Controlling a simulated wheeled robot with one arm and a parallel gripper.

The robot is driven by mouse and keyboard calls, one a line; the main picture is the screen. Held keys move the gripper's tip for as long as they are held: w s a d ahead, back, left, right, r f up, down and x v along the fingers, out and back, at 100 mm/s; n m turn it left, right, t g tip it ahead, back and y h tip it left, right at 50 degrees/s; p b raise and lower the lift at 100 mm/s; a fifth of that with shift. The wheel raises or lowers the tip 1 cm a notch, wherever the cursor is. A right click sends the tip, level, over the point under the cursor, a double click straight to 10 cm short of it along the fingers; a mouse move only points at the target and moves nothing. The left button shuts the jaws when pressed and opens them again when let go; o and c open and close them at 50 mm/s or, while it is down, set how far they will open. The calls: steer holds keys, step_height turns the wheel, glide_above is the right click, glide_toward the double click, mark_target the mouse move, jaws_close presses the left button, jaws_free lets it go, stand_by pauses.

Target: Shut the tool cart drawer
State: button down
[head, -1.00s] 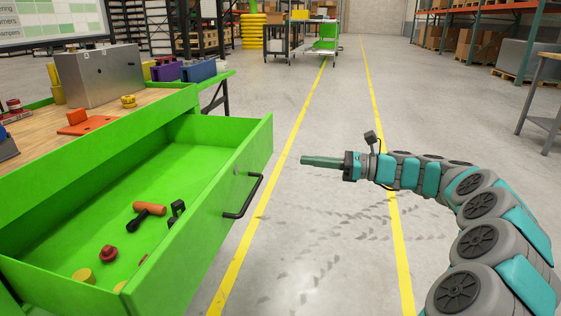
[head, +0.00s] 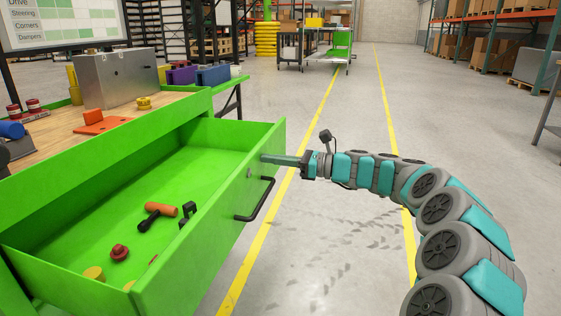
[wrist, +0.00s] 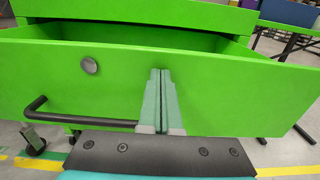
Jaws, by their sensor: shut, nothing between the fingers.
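The green tool cart drawer (head: 217,229) stands pulled out from the cart (head: 120,138), and its inside is in plain view in the head view. Its front panel, with a black bar handle (head: 257,203) and a round grey lock, fills much of the wrist view (wrist: 230,95). My gripper (head: 263,158) is shut and empty. Its fingertips point at the front panel, above the handle in the head view. In the wrist view my gripper (wrist: 160,75) is right of the handle and lock. I cannot tell whether the tips touch the panel.
In the drawer lie an orange-and-black hammer (head: 158,212), a red knob (head: 119,252) and a yellow cylinder (head: 93,273). A grey metal box (head: 115,77) and several small parts stand on the wooden cart top.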

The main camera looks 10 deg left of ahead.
stand_by(0.3)
steer(key=shift+a+r+p, duration=0.1)
steer(key=shift+a+p, duration=0.3)
steer(key=shift+a, duration=0.15)
steer(key=w+a+p, duration=0.2)
steer(key=a+p, duration=0.7)
steer(key=a, duration=1.9)
steer(key=shift+w+p, duration=0.15)
steer(key=shift+p, duration=0.2)
steer(key=shift+a, duration=0.1)
steer(key=shift+a, duration=0.1)
steer(key=d+b, duration=0.2)
steer(key=d, duration=1.2)
steer(key=shift+s+d, duration=0.35)
steer(key=shift+s, duration=0.05)
